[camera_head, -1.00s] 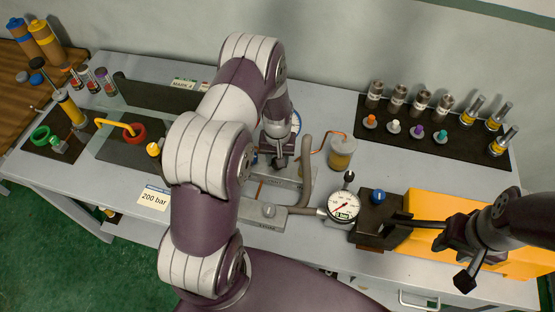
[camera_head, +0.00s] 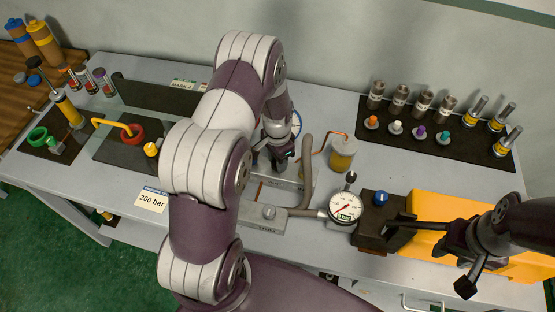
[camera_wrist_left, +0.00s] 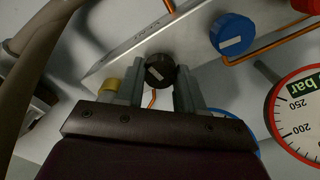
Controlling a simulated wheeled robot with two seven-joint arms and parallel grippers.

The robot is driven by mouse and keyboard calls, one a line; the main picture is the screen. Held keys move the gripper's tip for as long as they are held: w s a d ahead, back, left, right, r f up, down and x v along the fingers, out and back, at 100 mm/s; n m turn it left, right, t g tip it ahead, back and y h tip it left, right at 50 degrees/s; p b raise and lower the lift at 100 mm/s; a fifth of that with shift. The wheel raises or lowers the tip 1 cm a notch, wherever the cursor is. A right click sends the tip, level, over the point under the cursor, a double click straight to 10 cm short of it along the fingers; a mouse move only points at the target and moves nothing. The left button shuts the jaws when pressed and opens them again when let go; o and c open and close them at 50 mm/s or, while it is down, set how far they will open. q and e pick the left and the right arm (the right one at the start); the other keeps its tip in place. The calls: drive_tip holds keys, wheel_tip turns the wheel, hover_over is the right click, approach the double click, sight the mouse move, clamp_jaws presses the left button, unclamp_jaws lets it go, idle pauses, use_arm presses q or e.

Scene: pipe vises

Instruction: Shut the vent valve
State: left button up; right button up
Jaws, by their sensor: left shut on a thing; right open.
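My left gripper (camera_head: 274,160) is over the grey metal plate (camera_head: 262,218) near the middle of the table, partly hidden by its own arm in the head view. In the left wrist view its two fingers (camera_wrist_left: 157,86) are shut on a round black knob (camera_wrist_left: 160,70) with a pale label. A blue knob (camera_wrist_left: 232,34) with a label stands apart to the upper right there, beside an orange pipe. My right gripper (camera_head: 428,256) is open and empty, by the yellow box at the right.
A round gauge (camera_head: 345,207) and a dark block (camera_head: 383,220) with a blue knob stand right of the plate. A yellow box (camera_head: 430,205) is at the right. A jar (camera_head: 342,155) and a black mat (camera_head: 440,128) with fittings lie behind. A "200 bar" card (camera_head: 152,200) lies at left.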

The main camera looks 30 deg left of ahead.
use_arm(q)
drive_tip(key=shift+w+m, duration=0.15)
drive_tip(key=shift+m, duration=0.75)
drive_tip(key=shift+r, duration=0.1)
drive_tip(key=o, duration=1)
drive_tip(key=shift+o, duration=0.2)
wheel_tip(320, 180, up, 13)
drive_tip(key=b, duration=0.3)
drive_tip(key=shift+f, duration=0.2)
